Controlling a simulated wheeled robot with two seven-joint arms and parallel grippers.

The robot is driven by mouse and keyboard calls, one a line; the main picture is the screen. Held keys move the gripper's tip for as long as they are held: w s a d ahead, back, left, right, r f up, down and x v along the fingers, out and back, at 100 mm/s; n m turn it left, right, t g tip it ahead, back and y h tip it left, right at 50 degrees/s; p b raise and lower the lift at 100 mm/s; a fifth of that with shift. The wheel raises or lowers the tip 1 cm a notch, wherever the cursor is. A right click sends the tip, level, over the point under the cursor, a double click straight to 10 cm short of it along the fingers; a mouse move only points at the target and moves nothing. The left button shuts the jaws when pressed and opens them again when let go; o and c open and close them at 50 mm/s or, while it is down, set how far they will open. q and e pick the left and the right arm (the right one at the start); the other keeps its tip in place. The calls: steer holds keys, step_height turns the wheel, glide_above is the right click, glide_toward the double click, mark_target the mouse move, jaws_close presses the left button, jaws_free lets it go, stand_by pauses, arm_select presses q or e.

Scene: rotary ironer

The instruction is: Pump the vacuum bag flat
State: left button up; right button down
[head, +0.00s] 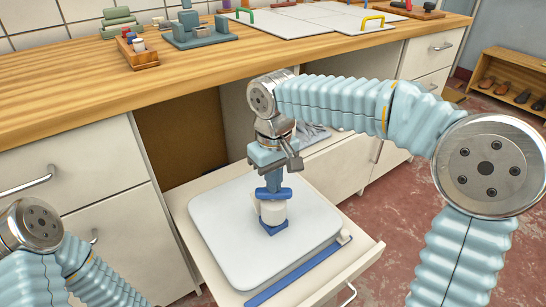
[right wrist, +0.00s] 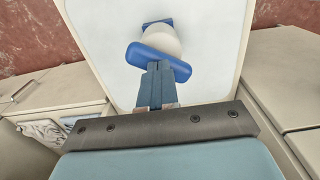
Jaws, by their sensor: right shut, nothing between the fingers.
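The vacuum bag (head: 222,238) is a white slab with rounded corners, lying in the pulled-out drawer. A blue strip (head: 300,271) with a small pale slider (head: 344,238) at its right end runs along its front edge. A pump with a white barrel (head: 272,211) and blue base stands upright on the bag. Its blue crossbar handle (head: 273,193) sits close above the barrel; it also shows in the right wrist view (right wrist: 146,60). My right gripper (head: 272,182) is shut and empty, its fingertips at the handle's top. Contact is hard to tell. My left gripper is out of view.
The open drawer (head: 367,262) projects from under the wooden counter (head: 100,95). Cabinet fronts with handles flank it. The counter holds a wooden tray (head: 140,55) and white boards (head: 300,22). A shoe rack (head: 510,78) stands at the far right; red floor is clear.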

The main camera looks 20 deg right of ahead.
stand_by(0.6)
steer(key=shift+r+p, duration=2.1)
steer(key=shift+r, duration=0.2)
steer(key=shift+r, duration=0.1)
step_height(320, 180, up, 7)
steer(key=p, duration=0.1)
steer(key=shift+p, duration=0.4)
